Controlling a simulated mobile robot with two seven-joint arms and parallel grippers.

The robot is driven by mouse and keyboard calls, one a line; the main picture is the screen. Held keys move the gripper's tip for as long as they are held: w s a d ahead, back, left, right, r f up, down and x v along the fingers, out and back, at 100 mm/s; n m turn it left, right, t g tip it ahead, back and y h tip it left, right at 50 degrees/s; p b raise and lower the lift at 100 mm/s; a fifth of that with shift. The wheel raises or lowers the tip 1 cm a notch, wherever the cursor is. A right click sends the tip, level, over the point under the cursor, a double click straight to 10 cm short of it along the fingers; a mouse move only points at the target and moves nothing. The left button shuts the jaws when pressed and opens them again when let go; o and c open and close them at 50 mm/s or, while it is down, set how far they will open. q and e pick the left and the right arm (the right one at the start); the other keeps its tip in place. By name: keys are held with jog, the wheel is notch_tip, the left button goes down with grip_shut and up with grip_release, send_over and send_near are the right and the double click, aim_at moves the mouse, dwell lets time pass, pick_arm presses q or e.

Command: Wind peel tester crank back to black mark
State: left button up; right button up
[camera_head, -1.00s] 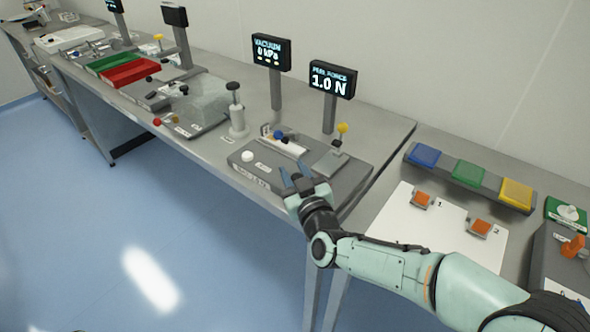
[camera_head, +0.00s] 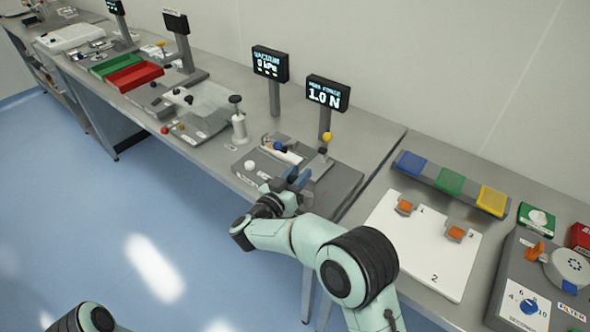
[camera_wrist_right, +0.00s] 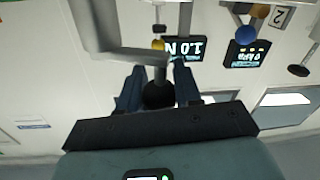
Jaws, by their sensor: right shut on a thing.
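The peel tester (camera_head: 335,188) is a grey base near the right end of the bench, with a white button (camera_head: 249,165), a blue knob (camera_head: 278,146) and a yellow knob (camera_head: 327,137). My right gripper (camera_head: 298,177) is at its front edge. In the right wrist view my right gripper (camera_wrist_right: 158,88) is shut on a round black knob (camera_wrist_right: 158,97) on a grey stem, apparently the crank's handle. The gripper hides this knob in the head view. I cannot make out the black mark. My left gripper is out of view.
The peel force display (camera_head: 327,93) reads 1.0 N behind the tester. A vacuum display (camera_head: 269,64) and a grey post with a black knob (camera_head: 238,125) stand to the left. A white board (camera_head: 415,255) with orange-topped blocks lies to the right.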

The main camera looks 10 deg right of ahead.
jog(key=g, duration=0.1)
jog(key=m+g+h+p, duration=0.1)
jog(key=m+h+p, duration=0.1)
jog(key=shift+w+d+r+g, duration=0.2)
jog(key=shift+w+d+g, duration=0.1)
jog(key=shift+d+g, duration=0.1)
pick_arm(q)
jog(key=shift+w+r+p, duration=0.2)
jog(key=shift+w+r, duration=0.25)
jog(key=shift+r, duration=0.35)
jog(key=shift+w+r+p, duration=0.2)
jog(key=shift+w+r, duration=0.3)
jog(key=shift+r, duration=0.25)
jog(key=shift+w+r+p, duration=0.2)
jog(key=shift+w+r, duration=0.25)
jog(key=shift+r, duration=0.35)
pick_arm(e)
jog(key=shift+d+f+m+g+h, duration=0.1)
jog(key=shift+d+m+g+h, duration=0.15)
jog(key=shift+m+g+h, duration=0.5)
jog(key=shift+g, duration=0.25)
jog(key=o, duration=1)
jog(key=shift+o, duration=0.2)
jog(key=shift+f, duration=0.1)
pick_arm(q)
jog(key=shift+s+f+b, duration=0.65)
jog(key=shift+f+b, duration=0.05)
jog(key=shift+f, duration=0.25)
pick_arm(e)
jog(key=v, duration=1.3)
